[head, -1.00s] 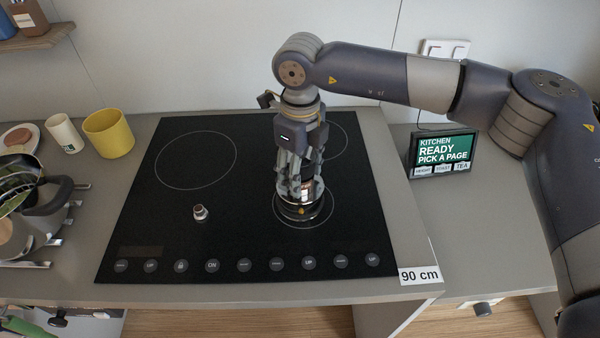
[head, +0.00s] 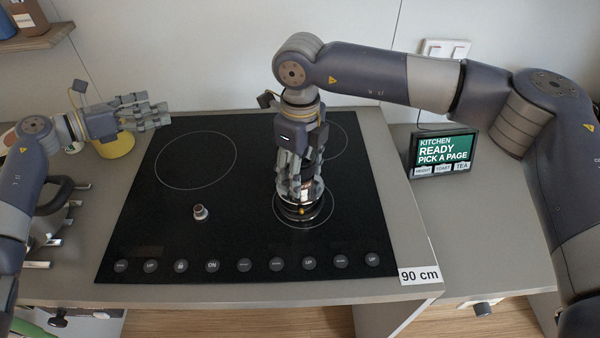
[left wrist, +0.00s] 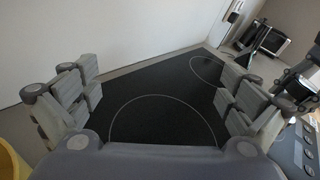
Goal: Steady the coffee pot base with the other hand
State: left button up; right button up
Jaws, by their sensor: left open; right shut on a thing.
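The coffee pot base (head: 300,211) stands upright on the front right ring of the black cooktop. It is dark and shiny, with its upper part hidden by my fingers. My right gripper (head: 300,182) comes down from above and is shut on the coffee pot. My left gripper (head: 150,113) is open and empty, above the counter at the cooktop's back left corner, well apart from the pot. In the left wrist view its two fingers (left wrist: 160,95) stand wide apart over the cooktop.
The cooktop (head: 160,225) has a small metal piece (head: 200,212) standing near its middle. A yellow cup (head: 117,145) is just below my left gripper. A rack (head: 60,215) with cookware is at the left. A screen (head: 443,153) stands at the right. The cooktop's left half is mostly clear.

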pick_arm(q)
jog(key=s+d+f+m+g, duration=0.2)
jog(key=s+d+m+g, duration=0.2)
jog(key=d, duration=0.4)
jog(key=s+d+f+m+g, duration=0.2)
jog(key=s+d+m+g, duration=0.3)
jog(key=d, duration=0.3)
jog(key=s+d+f+m+g, duration=0.3)
jog(key=s+d+m+g, duration=0.1)
jog(key=d, duration=0.4)
jog(key=shift+s+m+g, duration=0.3)
jog(key=shift+s+m, duration=0.2)
jog(key=shift+s, duration=0.1)
jog(key=shift+x, duration=4.75)
jog(key=shift+a+f, duration=0.1)
jog(key=c, duration=0.9)
jog(key=shift+c, duration=0.8)
jog(key=shift+s+f, duration=0.1)
jog(key=shift+f, duration=0.1)
pick_arm(e)
jog(key=shift+a, duration=0.1)
